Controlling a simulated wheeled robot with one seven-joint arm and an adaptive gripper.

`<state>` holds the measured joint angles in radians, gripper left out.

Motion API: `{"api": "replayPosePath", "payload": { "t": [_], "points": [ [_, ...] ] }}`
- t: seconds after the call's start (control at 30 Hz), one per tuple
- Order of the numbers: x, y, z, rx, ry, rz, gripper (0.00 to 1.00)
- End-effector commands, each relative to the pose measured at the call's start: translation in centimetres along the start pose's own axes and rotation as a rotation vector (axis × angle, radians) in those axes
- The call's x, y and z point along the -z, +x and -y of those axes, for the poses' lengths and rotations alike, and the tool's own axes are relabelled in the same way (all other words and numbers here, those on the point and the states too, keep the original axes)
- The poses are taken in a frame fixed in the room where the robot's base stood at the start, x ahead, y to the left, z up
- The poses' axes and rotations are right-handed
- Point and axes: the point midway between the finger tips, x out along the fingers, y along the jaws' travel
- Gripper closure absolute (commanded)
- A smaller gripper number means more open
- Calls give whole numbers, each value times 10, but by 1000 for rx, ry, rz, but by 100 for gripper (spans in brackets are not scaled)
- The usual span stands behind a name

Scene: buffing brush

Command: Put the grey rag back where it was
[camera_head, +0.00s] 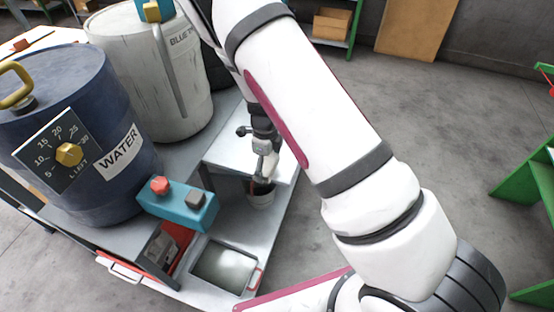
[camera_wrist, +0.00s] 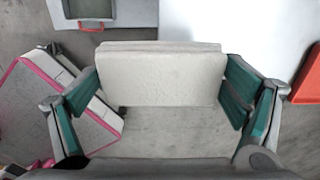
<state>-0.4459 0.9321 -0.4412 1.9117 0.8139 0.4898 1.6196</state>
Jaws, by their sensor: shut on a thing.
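My gripper (camera_wrist: 162,92) has its two teal-padded fingers closed on the grey rag (camera_wrist: 160,72), a pale grey folded block with layered edges. The rag spans the gap between the fingers in the wrist view, with grey floor visible below it in the picture. I cannot make out the rag clearly in the head view.
A shallow metal tray (camera_head: 224,266) with a red handle lies at the bench's front. A red box (camera_head: 180,252) with grey contents and a teal button box (camera_head: 178,205) stand beside it. Large blue (camera_head: 75,130) and white (camera_head: 150,75) drums fill the left. Open floor lies right.

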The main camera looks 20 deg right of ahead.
Motion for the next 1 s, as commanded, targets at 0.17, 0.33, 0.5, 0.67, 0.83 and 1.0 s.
{"api": "replayPosePath", "payload": {
  "t": [0.17,0.33,0.5,0.67,0.83,1.0],
  "points": [
    [8,6,43,2,2,0,39],
    [12,7,65,1,1,0,39],
    [12,12,69,-1,-1,0,39],
    [13,34,69,-2,0,-2,39],
    [12,43,69,-1,0,0,39],
    [12,42,68,0,0,0,39]
  ]
}}
